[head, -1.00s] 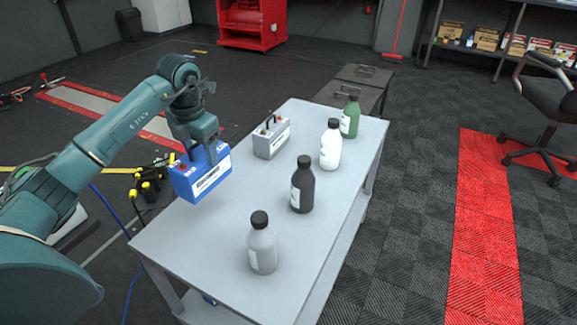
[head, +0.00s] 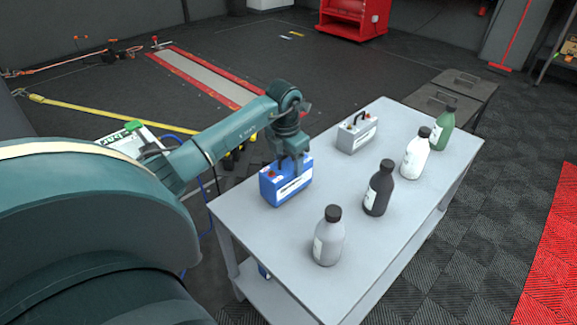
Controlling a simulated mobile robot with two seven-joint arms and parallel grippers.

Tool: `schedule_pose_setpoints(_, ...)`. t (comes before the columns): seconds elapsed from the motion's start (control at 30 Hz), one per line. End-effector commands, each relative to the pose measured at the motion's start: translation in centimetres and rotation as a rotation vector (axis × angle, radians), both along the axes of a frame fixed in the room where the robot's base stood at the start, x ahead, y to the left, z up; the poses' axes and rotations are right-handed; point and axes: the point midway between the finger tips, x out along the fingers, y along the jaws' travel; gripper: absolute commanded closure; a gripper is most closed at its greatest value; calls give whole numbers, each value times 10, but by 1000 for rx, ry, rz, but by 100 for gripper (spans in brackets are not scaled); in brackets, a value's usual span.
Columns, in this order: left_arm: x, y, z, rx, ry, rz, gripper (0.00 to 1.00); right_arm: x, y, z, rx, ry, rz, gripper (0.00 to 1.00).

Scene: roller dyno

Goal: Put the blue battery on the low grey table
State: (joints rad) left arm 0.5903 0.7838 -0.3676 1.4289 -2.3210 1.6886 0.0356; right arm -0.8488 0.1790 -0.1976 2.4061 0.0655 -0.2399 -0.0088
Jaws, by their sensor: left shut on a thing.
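The blue battery (head: 284,185) has a white label and shows in the head view at the left part of the grey table (head: 270,232). My left gripper (head: 290,165) is shut on the top of the blue battery. The battery is upright over the tabletop, near its left edge; I cannot tell whether it touches the surface. My left arm hides part of the floor behind it. My right gripper is not in view.
A grey battery (head: 357,132) stands behind on the table. A grey bottle (head: 328,237), a black bottle (head: 378,188), a white bottle (head: 415,153) and a green bottle (head: 442,131) line the right side. A dark cabinet (head: 452,95) stands beyond the far end.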

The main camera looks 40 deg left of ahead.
Motion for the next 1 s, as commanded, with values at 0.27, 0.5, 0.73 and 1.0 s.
schedule_pose_setpoints(0.27,1,0,-16,1,-4,0,100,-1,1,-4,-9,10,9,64)
schedule_pose_setpoints(0.5,0,0,-21,0,1,-1,40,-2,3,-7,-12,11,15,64)
schedule_pose_setpoints(0.73,0,0,-20,-1,1,-1,21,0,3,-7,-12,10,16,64)
schedule_pose_setpoints(1.0,0,0,-19,-1,1,-1,19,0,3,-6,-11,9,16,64)
